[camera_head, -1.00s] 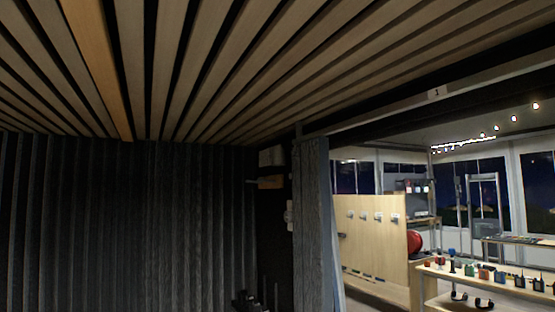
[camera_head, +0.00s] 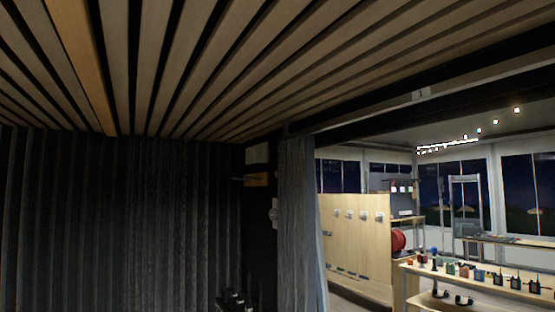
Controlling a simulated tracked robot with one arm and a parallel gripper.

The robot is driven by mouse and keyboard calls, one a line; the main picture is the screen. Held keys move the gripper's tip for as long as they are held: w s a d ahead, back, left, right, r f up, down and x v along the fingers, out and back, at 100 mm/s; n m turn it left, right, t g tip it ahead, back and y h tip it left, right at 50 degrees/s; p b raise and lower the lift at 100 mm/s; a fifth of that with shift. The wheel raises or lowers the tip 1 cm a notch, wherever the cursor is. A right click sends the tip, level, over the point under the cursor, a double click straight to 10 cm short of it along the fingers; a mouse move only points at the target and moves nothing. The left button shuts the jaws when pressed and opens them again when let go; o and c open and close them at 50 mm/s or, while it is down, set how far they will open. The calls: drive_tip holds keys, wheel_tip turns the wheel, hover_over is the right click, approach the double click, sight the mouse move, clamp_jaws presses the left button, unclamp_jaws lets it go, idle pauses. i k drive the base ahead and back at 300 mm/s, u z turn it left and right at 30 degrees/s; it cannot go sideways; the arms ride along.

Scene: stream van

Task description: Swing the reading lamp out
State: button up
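No lamp is clearly recognisable. A small wooden block (camera_head: 258,179) with a thin dark rod at its left is fixed on the dark wall, left of the doorway curtain. I cannot tell whether it is part of the reading lamp. A pale box (camera_head: 258,154) sits just above it, and a small white fitting (camera_head: 273,213) is below it to the right. My gripper is not in this view.
A grey curtain (camera_head: 297,225) hangs at the doorway's left edge. Dark pleated drapes (camera_head: 110,220) cover the left. Ceiling slats (camera_head: 220,70) run overhead. Beyond stand a wooden partition (camera_head: 350,240) and a shelf (camera_head: 450,275) with small devices. Dark objects (camera_head: 235,302) sit at bottom.

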sight(265, 151)
drive_tip(key=u, duration=1.65)
drive_tip(key=i, duration=1.75)
drive_tip(key=z, duration=2)
